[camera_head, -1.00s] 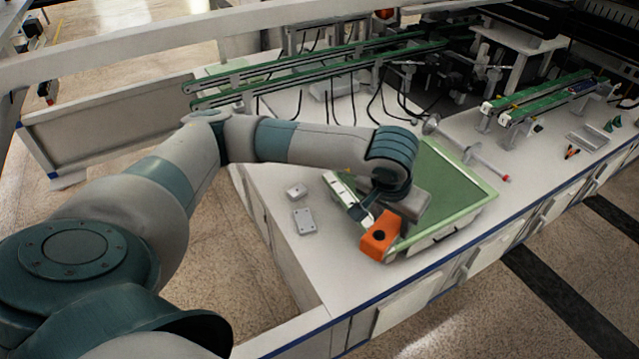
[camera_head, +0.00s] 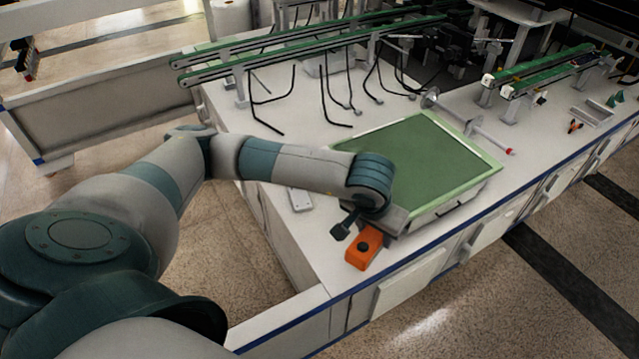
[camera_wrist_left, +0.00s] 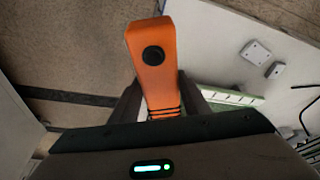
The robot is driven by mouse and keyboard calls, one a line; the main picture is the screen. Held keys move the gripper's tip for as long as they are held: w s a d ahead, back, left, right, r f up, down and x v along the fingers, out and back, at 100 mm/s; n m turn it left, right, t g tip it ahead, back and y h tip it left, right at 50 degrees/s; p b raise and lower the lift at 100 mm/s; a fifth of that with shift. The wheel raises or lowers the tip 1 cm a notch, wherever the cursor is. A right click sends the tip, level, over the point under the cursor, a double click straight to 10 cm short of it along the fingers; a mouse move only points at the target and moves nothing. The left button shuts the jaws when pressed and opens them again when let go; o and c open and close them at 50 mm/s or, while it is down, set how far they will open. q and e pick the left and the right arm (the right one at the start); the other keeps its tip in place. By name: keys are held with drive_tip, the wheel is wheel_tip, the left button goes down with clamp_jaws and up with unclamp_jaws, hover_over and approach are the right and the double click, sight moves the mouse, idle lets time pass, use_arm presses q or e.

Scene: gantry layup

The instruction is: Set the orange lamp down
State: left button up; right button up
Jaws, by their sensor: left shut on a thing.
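The orange lamp (camera_head: 362,252) is a small block with a round black knob, near the bench's front edge at its left end. In the left wrist view the lamp (camera_wrist_left: 153,38) points away from my palm, with dark bands around its near end. My left gripper (camera_head: 372,228) is shut on that near end; in the wrist view its fingers (camera_wrist_left: 160,102) lie on both sides of it. I cannot tell whether the lamp touches the bench top. My right gripper is not in view.
A green-topped tray (camera_head: 479,158) with a pale green rim lies right behind my left gripper. A roller with a red tip (camera_head: 509,152) and green conveyor rails (camera_head: 300,45) stand farther back. The bench's front edge is close to the lamp.

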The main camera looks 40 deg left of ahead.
sight(371, 237)
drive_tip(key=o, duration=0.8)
use_arm(q)
drive_tip(key=shift+b+x, duration=0.8)
drive_tip(key=shift+b, duration=0.3)
drive_tip(key=f+b, duration=0.1)
drive_tip(key=b, duration=0.2)
drive_tip(key=a+f+n+b, duration=0.1)
drive_tip(key=shift+w+a+f, duration=0.1)
drive_tip(key=shift+w+f, duration=0.2)
drive_tip(key=w+a+f+n+y+b, duration=0.1)
drive_tip(key=a+f+n+b, duration=0.2)
drive_tip(key=b, duration=1)
drive_tip(key=shift+w+a+f+n, duration=0.3)
drive_tip(key=shift+w+a+f, duration=0.05)
drive_tip(key=shift+f, duration=1.55)
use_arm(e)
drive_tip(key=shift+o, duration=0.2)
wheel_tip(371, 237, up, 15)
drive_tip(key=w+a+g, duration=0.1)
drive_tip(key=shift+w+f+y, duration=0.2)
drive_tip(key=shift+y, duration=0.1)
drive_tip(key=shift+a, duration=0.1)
